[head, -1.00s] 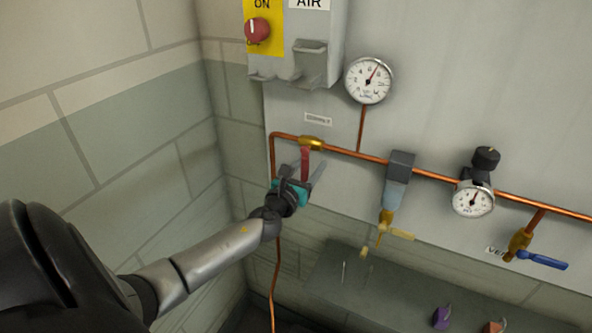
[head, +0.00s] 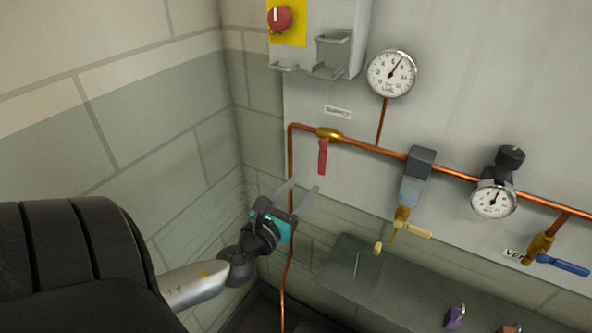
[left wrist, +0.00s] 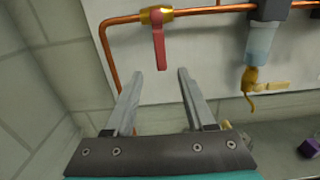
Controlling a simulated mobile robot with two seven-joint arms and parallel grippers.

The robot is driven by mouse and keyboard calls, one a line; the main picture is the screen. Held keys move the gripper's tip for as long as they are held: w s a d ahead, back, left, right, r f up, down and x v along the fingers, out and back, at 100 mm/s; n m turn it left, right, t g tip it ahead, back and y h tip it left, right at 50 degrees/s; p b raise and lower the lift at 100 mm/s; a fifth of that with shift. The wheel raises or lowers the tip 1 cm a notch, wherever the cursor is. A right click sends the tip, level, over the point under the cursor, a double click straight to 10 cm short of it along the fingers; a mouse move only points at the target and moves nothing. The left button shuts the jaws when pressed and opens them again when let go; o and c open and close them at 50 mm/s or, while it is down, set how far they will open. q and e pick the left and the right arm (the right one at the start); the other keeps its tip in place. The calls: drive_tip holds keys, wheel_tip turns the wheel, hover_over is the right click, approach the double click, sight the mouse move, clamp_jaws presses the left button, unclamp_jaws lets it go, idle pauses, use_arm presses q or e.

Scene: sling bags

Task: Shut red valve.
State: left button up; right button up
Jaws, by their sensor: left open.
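The red valve handle (head: 322,157) hangs straight down from its brass body (head: 328,134) on the copper pipe, at the pipe's left end below the supply label. In the left wrist view the red handle (left wrist: 159,48) also points down, just beyond and between the fingertips. My left gripper (head: 306,187) is open and empty, below and to the left of the handle, apart from it. In the left wrist view the left gripper (left wrist: 158,78) shows both fingers spread with nothing between them. My right gripper is in neither view.
The copper pipe (head: 455,174) runs right past a filter (head: 416,175), a regulator gauge (head: 494,199) and a blue-handled valve (head: 562,266). A round gauge (head: 391,73) stands above. A grey shelf (head: 345,270) holds small items below. A block wall (head: 170,180) lies left.

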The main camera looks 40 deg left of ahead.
use_arm(q)
drive_tip(key=shift+s+d, duration=0.15)
drive_tip(key=shift+s, duration=0.5)
drive_tip(key=s+f+n+g+b, duration=0.25)
drive_tip(key=s+f+n, duration=0.2)
drive_tip(key=f, duration=0.85)
drive_tip(key=s+f+n+g+b, duration=0.1)
drive_tip(key=s+f+n+g, duration=0.4)
drive_tip(key=f, duration=0.8)
drive_tip(key=s+f+n+g+b, duration=0.2)
drive_tip(key=s+f+n+g, duration=0.15)
drive_tip(key=f+n, duration=0.6)
drive_tip(key=s+d+f+n+g+h+b, duration=0.2)
drive_tip(key=s+d+f+n, duration=0.4)
drive_tip(key=s+d+f, duration=0.2)
drive_tip(key=s+d+f+n+g+h+b, duration=0.2)
drive_tip(key=s+d+f+n, duration=0.4)
drive_tip(key=s+f, duration=0.7)
drive_tip(key=d+f+g+b, duration=0.1)
drive_tip(key=d, duration=0.1)
drive_tip(key=shift+s+d, duration=0.15)
drive_tip(key=shift+d, duration=0.25)
